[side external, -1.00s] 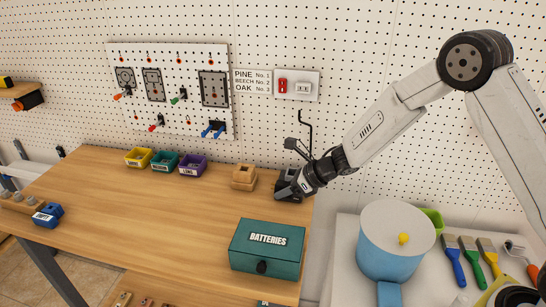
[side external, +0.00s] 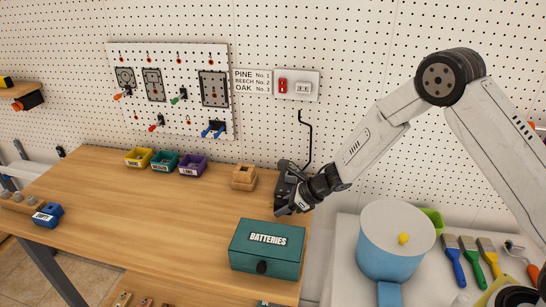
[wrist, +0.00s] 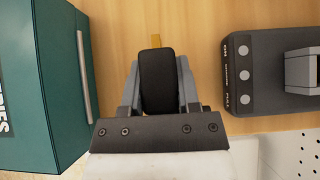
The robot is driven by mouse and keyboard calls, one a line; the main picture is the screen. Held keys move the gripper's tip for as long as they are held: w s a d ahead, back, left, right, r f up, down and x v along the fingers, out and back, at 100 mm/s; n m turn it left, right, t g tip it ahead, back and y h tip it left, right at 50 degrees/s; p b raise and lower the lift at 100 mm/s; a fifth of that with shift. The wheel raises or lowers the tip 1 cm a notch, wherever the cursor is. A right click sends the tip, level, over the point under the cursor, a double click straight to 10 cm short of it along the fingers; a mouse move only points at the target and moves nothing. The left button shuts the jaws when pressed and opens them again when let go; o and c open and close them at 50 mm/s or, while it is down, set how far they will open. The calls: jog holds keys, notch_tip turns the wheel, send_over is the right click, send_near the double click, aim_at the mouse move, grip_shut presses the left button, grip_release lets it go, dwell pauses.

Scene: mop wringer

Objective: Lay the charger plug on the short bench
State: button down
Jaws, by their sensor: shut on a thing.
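My gripper (wrist: 157,95) is shut on a dark, rounded block, which I take to be the charger plug (wrist: 158,78). A narrow yellow-orange strip shows just beyond its far end in the wrist view. In the side view my gripper (side external: 283,205) is low over the right end of the wooden bench (side external: 150,210), behind the batteries box. The held plug is hard to make out there. I cannot tell whether it touches the wood. A white-topped bench (side external: 345,270) stands to the right; the views do not tell which bench is the short one.
The teal batteries box (side external: 267,250) is close to my gripper, left of it in the wrist view. A dark charger unit (wrist: 238,75) lies on the right there. A wooden block (side external: 243,177) stands behind. A black cable (side external: 309,140) hangs by the wall. The bench middle is clear.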

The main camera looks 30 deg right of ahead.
jog(key=shift+f, duration=1.05)
dwell(0.4)
jog(key=shift+c, duration=1.2)
grip_release()
jog(key=shift+r, duration=0.1)
jog(key=shift+v, duration=3.85)
